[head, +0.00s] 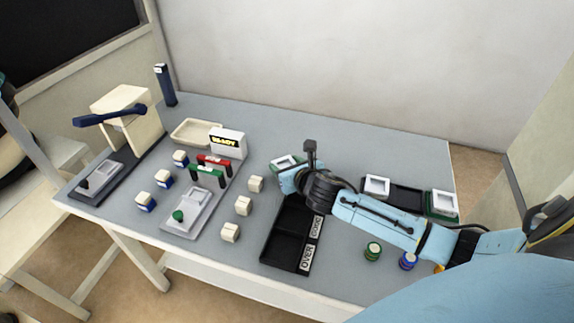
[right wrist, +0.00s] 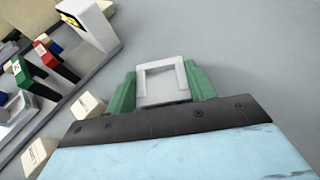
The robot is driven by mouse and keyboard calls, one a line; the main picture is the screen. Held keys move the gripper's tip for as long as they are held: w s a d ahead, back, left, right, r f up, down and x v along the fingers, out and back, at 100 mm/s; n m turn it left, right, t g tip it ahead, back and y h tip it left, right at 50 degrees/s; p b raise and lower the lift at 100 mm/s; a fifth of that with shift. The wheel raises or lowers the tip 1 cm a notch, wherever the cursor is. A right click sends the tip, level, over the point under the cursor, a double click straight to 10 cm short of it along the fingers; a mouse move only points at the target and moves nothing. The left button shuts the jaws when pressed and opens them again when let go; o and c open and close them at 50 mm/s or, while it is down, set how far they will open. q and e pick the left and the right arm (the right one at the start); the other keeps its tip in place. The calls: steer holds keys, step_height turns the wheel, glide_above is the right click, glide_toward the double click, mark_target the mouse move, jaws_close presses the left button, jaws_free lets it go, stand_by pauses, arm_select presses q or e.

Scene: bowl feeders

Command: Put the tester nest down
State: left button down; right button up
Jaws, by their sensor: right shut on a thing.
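The tester nest, a pale square frame with a grey recess, shows in the right wrist view (right wrist: 163,82) straight ahead of my right gripper (right wrist: 163,92). Green parts flank it on both sides. In the head view the nest (head: 284,161) is a small white and green piece at the tip of my right gripper (head: 286,168), low over the middle of the grey table (head: 330,140). My right gripper is shut on it. My wrist hides part of the nest, and I cannot tell whether its underside touches the table. My left gripper is not in view.
A black tray (head: 283,232) lies just in front of my right wrist. Two similar white nests (head: 376,187) (head: 442,203) stand at the right. The table behind the nest is clear.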

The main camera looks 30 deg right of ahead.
steer(key=o, duration=1.1)
steer(key=shift+c, duration=0.2)
